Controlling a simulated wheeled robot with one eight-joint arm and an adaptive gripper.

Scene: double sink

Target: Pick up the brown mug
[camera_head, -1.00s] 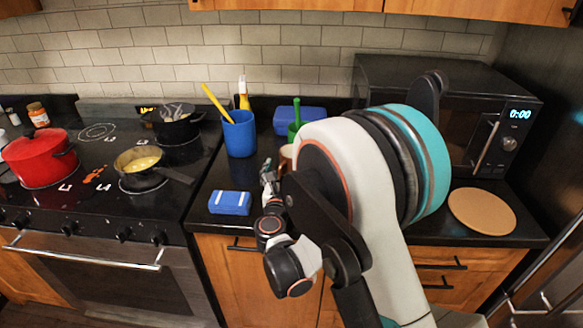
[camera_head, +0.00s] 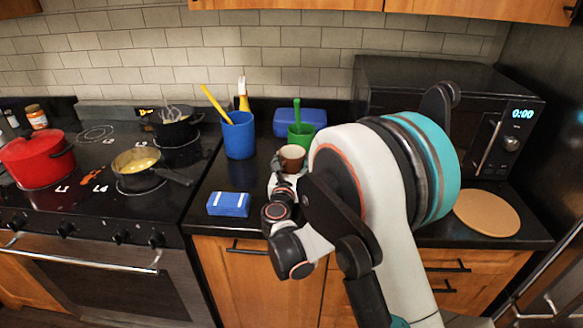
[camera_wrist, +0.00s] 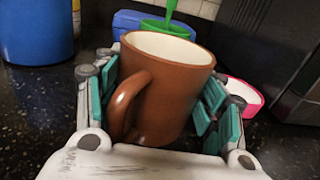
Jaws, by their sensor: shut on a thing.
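The brown mug (camera_wrist: 175,88) stands between the teal pads of my gripper (camera_wrist: 158,105) in the wrist view, with its white inside showing and its handle turned toward the camera. The pads are closed against its sides. The mug looks slightly tilted. In the head view the mug (camera_head: 292,157) shows above the end of my arm, in front of the green cup, and my arm hides part of it. I cannot tell whether its base touches the counter.
A green cup (camera_head: 301,134) and a blue box (camera_head: 299,120) are behind the mug. A blue cup with utensils (camera_head: 239,137) stands to the left. A blue block (camera_head: 229,204) lies nearer the front edge. A pink-rimmed container (camera_wrist: 243,94) is right of the mug.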

